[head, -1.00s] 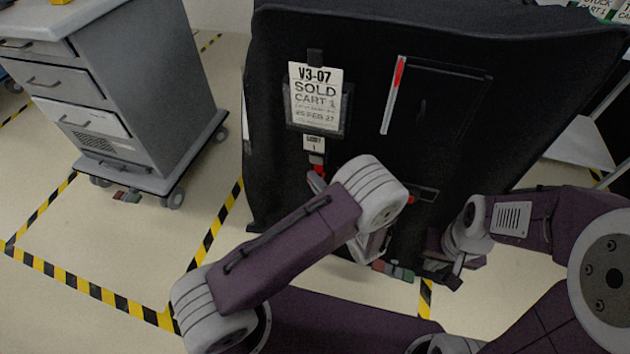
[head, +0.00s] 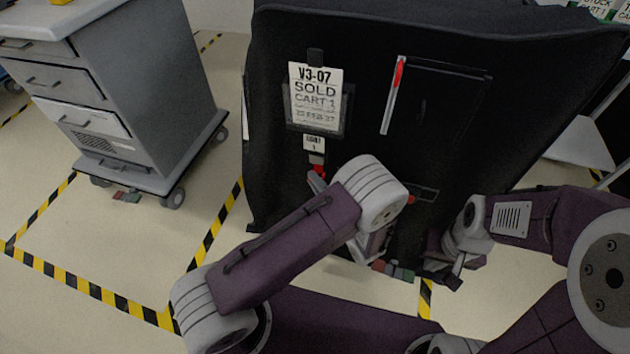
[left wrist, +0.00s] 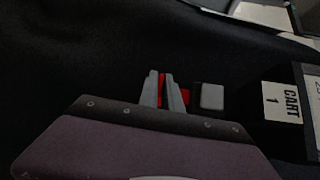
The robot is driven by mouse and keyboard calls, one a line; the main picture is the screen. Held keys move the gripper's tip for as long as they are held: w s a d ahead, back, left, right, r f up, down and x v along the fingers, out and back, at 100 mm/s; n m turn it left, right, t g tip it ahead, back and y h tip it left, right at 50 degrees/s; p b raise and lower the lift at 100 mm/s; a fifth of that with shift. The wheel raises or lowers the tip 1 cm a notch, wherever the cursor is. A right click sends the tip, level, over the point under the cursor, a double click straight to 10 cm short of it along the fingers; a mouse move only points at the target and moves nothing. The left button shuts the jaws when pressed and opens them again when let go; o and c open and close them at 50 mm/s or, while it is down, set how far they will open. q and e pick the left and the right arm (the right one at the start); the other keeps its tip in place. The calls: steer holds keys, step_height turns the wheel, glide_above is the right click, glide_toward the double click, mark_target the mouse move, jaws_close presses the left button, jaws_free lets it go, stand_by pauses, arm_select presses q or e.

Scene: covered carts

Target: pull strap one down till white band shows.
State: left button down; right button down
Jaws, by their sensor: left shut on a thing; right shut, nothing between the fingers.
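The black covered cart (head: 370,35) stands in front of me. A small white tag (head: 314,143) reading "CART 1" in the left wrist view (left wrist: 283,103) sits above the red strap (head: 319,170). A pale grey-white patch (head: 316,158) shows between tag and red part, and it also shows in the left wrist view (left wrist: 212,97). My left gripper (left wrist: 163,92) is shut on the red strap, with red visible between its fingers. In the head view my left arm hides most of that gripper. My right gripper (head: 452,272) is shut and empty, low at the cart's right side.
A large "SOLD CART 1" card (head: 316,95) hangs above the tag. A red and white strip (head: 392,95) is to its right. A grey drawer cart (head: 150,90) stands at left. Yellow-black tape (head: 95,290) marks the floor, clear at lower left.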

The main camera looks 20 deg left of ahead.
arm_select(q)
steer(key=shift+f, duration=0.15)
step_height(320, 180, down, 10)
steer(key=b, duration=0.7)
steer(key=shift+f, duration=0.25)
steer(key=c, duration=1.5)
jaws_free()
steer(key=p+v, duration=0.3)
steer(key=v, duration=0.6)
steer(key=shift+s, duration=0.1)
